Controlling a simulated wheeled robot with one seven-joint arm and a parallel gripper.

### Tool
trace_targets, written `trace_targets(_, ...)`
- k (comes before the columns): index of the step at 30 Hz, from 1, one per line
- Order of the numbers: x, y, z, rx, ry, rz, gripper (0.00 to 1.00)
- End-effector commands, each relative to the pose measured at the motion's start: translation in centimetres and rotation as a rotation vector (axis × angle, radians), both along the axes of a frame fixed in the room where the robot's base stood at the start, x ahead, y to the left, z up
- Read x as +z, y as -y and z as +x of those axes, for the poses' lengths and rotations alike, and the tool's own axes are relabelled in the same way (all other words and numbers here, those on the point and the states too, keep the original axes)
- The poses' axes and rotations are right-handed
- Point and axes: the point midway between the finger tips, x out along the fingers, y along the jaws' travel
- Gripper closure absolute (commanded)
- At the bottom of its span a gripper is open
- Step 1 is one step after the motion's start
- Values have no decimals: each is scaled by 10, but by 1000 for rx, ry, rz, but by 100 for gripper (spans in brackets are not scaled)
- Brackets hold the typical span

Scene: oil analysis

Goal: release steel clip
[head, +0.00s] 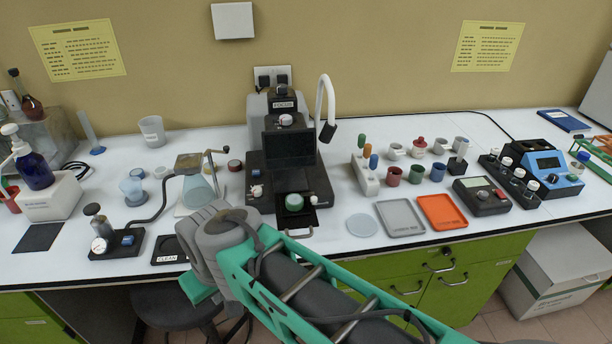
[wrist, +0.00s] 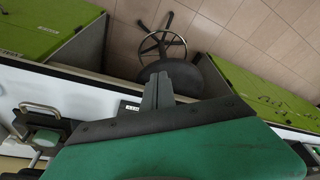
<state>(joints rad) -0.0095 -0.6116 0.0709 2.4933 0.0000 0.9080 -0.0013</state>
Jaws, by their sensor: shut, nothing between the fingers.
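A glass filter flask (head: 197,190) stands on the left part of the bench in the head view. A metal and tan fitting (head: 188,162) sits on its top, with a dark lever-like arm (head: 215,154) reaching right. The steel clip may be part of this fitting, but it is too small to tell. My gripper (wrist: 157,91) is shut and empty in the wrist view, above the bench's front edge with a stool beyond it. In the head view my arm's wrist is in front of the bench, below and right of the flask, and hides the fingertips. The flask is not recognisable in the wrist view.
A black instrument (head: 290,150) with a white hose stands right of the flask. A pump with a gauge (head: 100,235) and a black CLEAN mat (head: 169,250) lie in front and left. A grey tray (head: 400,217) and an orange tray (head: 441,212) lie at right. A stool (wrist: 163,68) stands below the bench.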

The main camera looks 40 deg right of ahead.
Motion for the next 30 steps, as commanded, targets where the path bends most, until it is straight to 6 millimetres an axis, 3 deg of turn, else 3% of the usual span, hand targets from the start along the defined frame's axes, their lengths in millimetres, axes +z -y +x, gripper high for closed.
trace_targets(5,0,6,15,-16,0,1,100)
trace_targets(13,3,4,13,-6,1,1,100)
trace_targets(16,24,12,26,45,-17,13,100)
trace_targets(18,52,25,47,140,-35,29,100)
trace_targets(20,79,46,69,262,-48,49,100)
trace_targets(23,120,107,99,510,-44,78,100)
trace_targets(24,132,138,103,611,-33,84,100)
trace_targets(27,149,215,93,838,7,82,100)
trace_targets(30,155,269,68,999,43,64,100)
